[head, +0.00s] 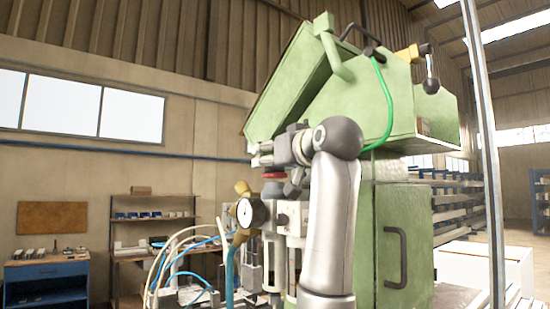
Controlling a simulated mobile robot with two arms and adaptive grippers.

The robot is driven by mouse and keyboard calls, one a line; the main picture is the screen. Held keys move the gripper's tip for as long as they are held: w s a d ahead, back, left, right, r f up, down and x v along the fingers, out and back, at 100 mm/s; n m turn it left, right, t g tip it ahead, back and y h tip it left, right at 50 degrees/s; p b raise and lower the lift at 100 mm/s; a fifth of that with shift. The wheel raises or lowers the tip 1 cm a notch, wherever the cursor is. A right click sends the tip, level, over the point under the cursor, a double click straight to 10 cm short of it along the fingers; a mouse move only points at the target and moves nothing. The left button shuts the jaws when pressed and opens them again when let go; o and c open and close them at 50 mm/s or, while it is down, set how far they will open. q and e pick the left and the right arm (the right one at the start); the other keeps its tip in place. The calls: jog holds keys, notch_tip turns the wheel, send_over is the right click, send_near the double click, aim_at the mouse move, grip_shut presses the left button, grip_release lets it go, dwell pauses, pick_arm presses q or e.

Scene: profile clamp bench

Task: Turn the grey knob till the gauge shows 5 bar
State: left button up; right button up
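The round gauge (252,213) has a white face and dark rim and sits on the clamp machine's front. Its needle is too small to read. A red ring-shaped part (272,175) sits above and to the right of the gauge. I cannot make out the grey knob for certain; the grey parts around the red ring are partly covered by my arm. My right arm rises from the bottom centre and bends left at the top. Its gripper (259,154) is above the red part and the gauge, and its finger opening is unclear. My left gripper is not in view.
The green machine housing (330,105) stands close behind my arm, with a green hose (386,100) on it. White and blue hoses (175,255) hang left of the gauge. A blue workbench (45,275) and shelves (150,235) stand far left. A metal post (487,150) stands right.

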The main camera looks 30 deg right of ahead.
jog(key=s, duration=0.3)
jog(key=s+a, duration=0.1)
jog(key=s, duration=0.7)
jog(key=shift+s+a, duration=0.1)
jog(key=shift+a, duration=0.25)
jog(key=shift+s+a, duration=0.1)
jog(key=shift+s, duration=0.25)
